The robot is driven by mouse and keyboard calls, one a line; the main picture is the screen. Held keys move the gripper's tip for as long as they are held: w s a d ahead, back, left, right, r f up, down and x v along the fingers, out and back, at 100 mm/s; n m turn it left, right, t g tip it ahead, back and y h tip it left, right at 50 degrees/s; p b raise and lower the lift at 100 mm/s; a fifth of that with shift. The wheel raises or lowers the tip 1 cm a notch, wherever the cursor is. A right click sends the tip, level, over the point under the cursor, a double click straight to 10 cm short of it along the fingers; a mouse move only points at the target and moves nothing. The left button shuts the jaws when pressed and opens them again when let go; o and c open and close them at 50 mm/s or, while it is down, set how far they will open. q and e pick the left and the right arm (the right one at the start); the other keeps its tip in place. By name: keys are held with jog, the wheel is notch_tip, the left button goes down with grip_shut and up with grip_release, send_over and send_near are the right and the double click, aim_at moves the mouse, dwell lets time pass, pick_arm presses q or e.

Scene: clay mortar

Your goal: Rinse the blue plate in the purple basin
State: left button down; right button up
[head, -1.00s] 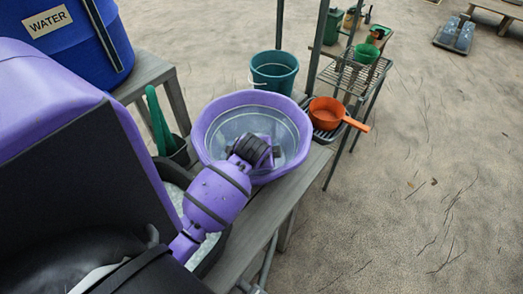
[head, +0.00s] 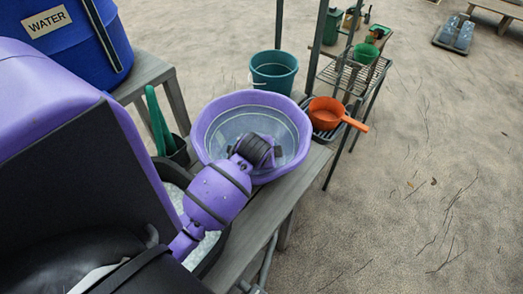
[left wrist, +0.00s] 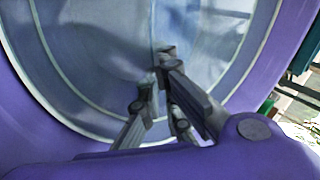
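The purple basin (head: 203,112) stands on the wooden bench with a pale blue-grey, ringed interior that looks like water. It also fills much of the left wrist view (left wrist: 20,115). My purple left arm reaches in from the lower left, and its wrist is over the near side of the basin. In the left wrist view the dark fingers of my left gripper (left wrist: 155,78) are over or in the basin's interior. I cannot tell whether they are shut on something. I cannot clearly pick out the blue plate against the blue-grey interior. My right gripper is not in view.
A teal bucket (head: 273,71) stands behind the basin. An orange pan (head: 326,113) is on a rack to the right, beside a wire shelf (head: 350,75). A blue water barrel (head: 75,40) is at upper left. A green-handled tool (head: 157,120) stands left of the basin.

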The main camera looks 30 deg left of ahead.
pick_arm(q)
jog(key=shift+s+a, duration=0.15)
jog(key=shift+a, duration=0.05)
dwell(0.9)
jog(key=shift+r, duration=0.1)
notch_tip(320, 180, up, 22)
dwell(1.5)
jog(key=shift+d, duration=0.1)
dwell(0.9)
